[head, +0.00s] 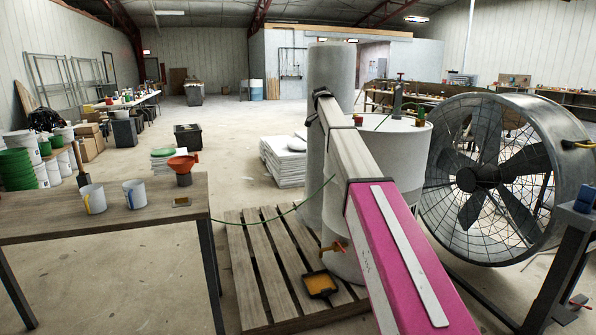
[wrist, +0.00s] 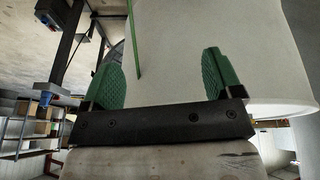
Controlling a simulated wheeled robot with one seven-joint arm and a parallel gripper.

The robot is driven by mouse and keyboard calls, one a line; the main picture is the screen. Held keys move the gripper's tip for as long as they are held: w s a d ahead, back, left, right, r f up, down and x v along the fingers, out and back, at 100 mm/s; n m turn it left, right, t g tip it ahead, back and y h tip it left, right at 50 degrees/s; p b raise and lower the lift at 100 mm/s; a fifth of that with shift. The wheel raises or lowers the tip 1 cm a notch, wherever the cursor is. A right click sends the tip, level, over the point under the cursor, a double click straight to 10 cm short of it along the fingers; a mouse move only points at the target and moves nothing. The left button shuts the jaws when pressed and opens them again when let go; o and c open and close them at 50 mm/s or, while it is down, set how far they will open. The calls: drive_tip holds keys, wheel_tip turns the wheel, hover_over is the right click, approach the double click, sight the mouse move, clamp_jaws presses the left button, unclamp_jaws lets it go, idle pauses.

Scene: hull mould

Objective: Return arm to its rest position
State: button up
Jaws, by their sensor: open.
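My arm reaches forward in the head view, its pink and grey links crossing in front of the white drum and column. My gripper's jaws are hidden in that view. In the wrist view my gripper (wrist: 165,60) has its two green-padded fingers spread wide apart, with nothing held between them. A large pale rounded surface fills the space beyond the fingers. A thin green line (wrist: 133,40) runs across it near the left finger.
A large fan (head: 490,175) is at right. A table (head: 110,212) with two cups and an orange funnel (head: 183,164) is at left.

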drive_tip(key=s+d+f+n+y, duration=0.1)
drive_tip(key=s+f+n, duration=0.2)
drive_tip(key=s+f, duration=1.05)
drive_tip(key=s+d+f+n+y, duration=0.1)
drive_tip(key=s+d+f+n, duration=0.15)
drive_tip(key=s+f, duration=1.05)
drive_tip(key=s+f+n, duration=0.3)
drive_tip(key=s+f, duration=0.6)
drive_tip(key=s, duration=0.3)
drive_tip(key=s+f+n+g+y, duration=0.1)
drive_tip(key=s+f+n, duration=0.2)
drive_tip(key=s+f, duration=0.6)
drive_tip(key=s, duration=0.3)
drive_tip(key=shift+y, duration=0.3)
drive_tip(key=shift+f+n, duration=0.1)
drive_tip(key=shift+n, duration=0.15)
